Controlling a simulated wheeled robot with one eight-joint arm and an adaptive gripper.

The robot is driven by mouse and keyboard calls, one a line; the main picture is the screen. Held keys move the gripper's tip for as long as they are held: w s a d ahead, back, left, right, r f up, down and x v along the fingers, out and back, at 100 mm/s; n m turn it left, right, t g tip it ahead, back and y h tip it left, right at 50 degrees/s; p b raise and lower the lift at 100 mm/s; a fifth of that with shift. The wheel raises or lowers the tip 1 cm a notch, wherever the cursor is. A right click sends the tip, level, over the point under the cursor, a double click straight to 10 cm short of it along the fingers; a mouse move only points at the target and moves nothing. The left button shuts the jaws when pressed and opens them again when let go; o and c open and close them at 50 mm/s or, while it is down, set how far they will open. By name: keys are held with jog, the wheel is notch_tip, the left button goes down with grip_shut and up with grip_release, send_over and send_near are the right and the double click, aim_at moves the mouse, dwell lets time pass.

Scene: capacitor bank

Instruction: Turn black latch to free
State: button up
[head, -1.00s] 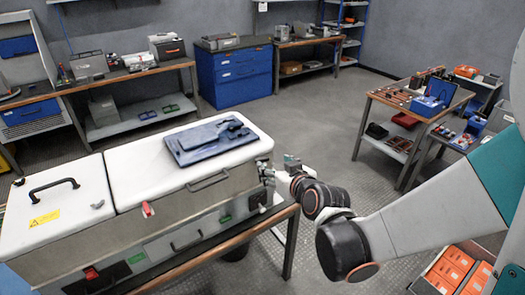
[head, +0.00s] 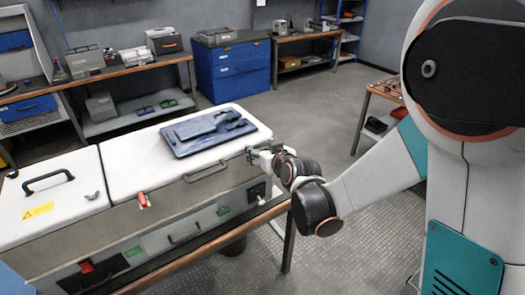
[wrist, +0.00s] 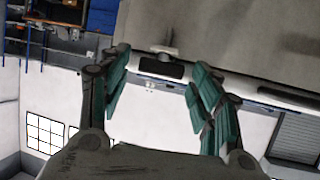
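A long metal cabinet with white lids (head: 120,160) stands at the left in the head view. My gripper (head: 262,155) is at its right end, close to the lid's corner. In the wrist view my gripper (wrist: 160,68) has its two teal-padded fingers spread apart with nothing held. Between and just beyond the fingertips is a dark rectangular piece (wrist: 162,68) on the cabinet's pale edge, with a small grey T-shaped part (wrist: 164,49) beside it. The dark piece may be the black latch; I cannot tell its turn position. I see no clear contact.
A red latch (head: 143,200) sits on the cabinet's front edge. A dark blue tray-like item (head: 208,132) lies on the lid, near a handle (head: 205,172). Benches (head: 130,72) and a blue drawer unit (head: 232,70) line the back wall. Floor right of the cabinet is clear.

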jog(key=c, duration=0.8)
jog(key=shift+d+f+n+y, duration=0.15)
jog(key=shift+n+y, duration=0.15)
jog(key=shift+n+g+y, duration=0.4)
jog(key=shift+n+y, duration=0.1)
jog(key=o, duration=1.1)
jog(key=shift+c, duration=0.2)
jog(key=v, duration=1.2)
